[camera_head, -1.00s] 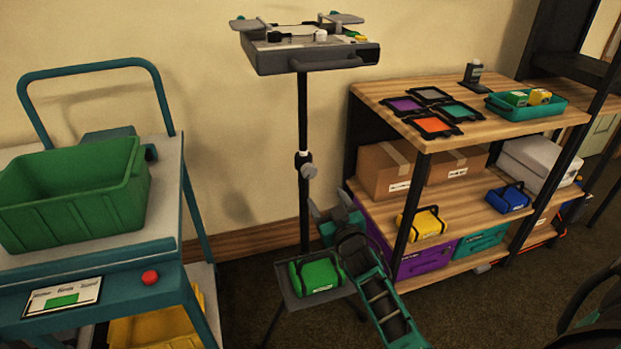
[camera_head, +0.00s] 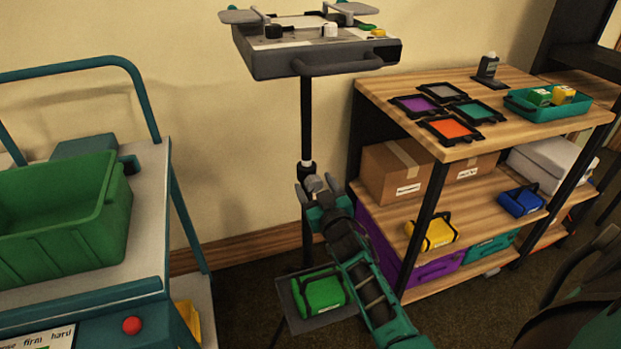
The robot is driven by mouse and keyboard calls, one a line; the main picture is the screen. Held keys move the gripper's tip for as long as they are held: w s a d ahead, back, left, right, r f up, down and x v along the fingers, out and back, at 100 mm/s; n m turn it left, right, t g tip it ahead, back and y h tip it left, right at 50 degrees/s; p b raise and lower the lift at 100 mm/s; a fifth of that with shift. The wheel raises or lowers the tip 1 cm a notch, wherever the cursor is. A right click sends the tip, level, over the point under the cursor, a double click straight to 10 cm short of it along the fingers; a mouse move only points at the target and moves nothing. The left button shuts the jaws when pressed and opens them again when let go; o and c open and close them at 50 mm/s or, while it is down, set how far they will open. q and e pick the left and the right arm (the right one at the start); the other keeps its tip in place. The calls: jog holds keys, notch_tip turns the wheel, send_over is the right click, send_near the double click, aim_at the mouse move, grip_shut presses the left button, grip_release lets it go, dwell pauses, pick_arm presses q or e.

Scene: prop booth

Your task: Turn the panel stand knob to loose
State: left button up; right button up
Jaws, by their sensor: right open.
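The panel stand (camera_head: 307,118) is a black pole with a grey panel head (camera_head: 315,62) on top. Its grey knob (camera_head: 313,183) sits on the pole just below a white collar. My right gripper (camera_head: 317,186) is open at the knob, with one finger on each side of it. I cannot tell whether the fingers touch the knob. My left gripper is not in view.
A green pouch (camera_head: 322,292) lies on a low shelf of the stand. A wooden shelf unit (camera_head: 400,80) with boxes and coloured frames stands at right. A cart with a green bin (camera_head: 60,220) and a red button (camera_head: 132,325) is at left.

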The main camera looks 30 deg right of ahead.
jog(key=shift+w+d, duration=0.1)
jog(key=shift+w, duration=0.35)
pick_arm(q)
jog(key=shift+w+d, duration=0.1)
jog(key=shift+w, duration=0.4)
pick_arm(e)
jog(key=shift+c, duration=0.3)
jog(key=c, duration=1)
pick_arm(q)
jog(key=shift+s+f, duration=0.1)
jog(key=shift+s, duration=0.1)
